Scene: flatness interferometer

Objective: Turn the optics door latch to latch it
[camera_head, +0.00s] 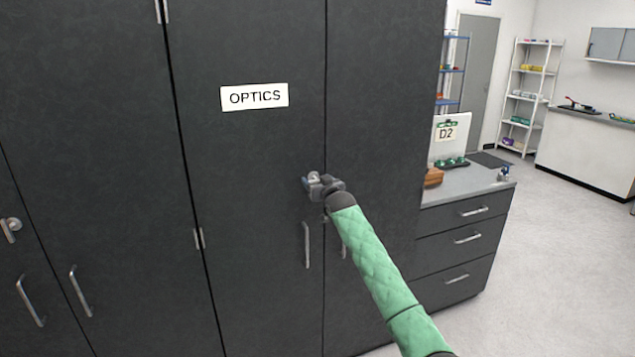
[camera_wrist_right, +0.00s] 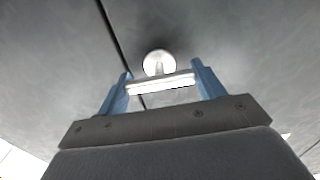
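The optics door latch (camera_wrist_right: 157,64) is a silver round knob with a pale crossbar, on the dark door (camera_head: 250,160) under the OPTICS label (camera_head: 254,97). My right gripper (camera_head: 313,184) is at the latch, beside the seam between two doors. In the right wrist view its two blue fingers (camera_wrist_right: 161,86) stand on either side of the crossbar, and the bar's ends meet both fingers. The gripper looks shut on the latch. In the head view the gripper hides most of the latch. My left gripper is not in view.
Vertical door handles (camera_head: 306,245) sit just below the latch. Another latch (camera_head: 10,228) is at the far left. A drawer unit (camera_head: 466,238) with a grey top, a D2 sign (camera_head: 447,132) and a brown object (camera_head: 433,177) stands to the right. The floor (camera_head: 560,260) beyond is clear.

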